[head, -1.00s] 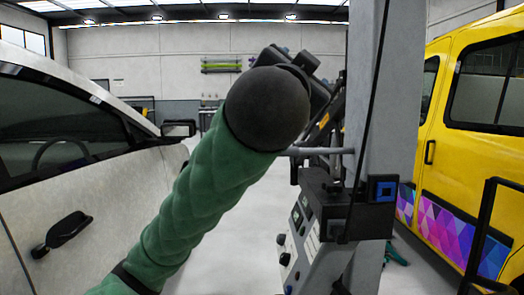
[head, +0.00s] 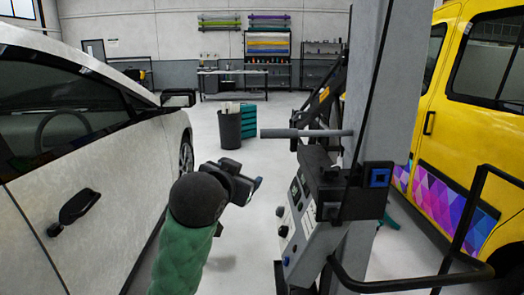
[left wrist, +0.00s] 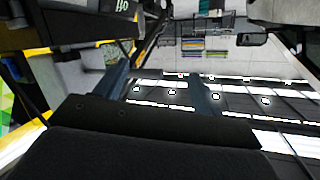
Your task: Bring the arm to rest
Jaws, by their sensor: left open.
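My left arm, in a green padded sleeve (head: 185,255) with a dark round wrist cover (head: 197,200), comes up from the bottom of the head view. My left gripper (head: 246,190) is beyond the cover, partly hidden by it, in the gap between the white car and the grey column. In the left wrist view its two blue-grey fingers (left wrist: 162,85) stand apart with nothing between them. My right gripper is not in the head view.
The white car (head: 120,190) is close on the left. A grey column (head: 383,90) with a control box (head: 300,215) stands close on the right, before a yellow van (head: 440,130). A dark bin (head: 230,128) and a workbench (head: 233,72) are farther back, past open floor.

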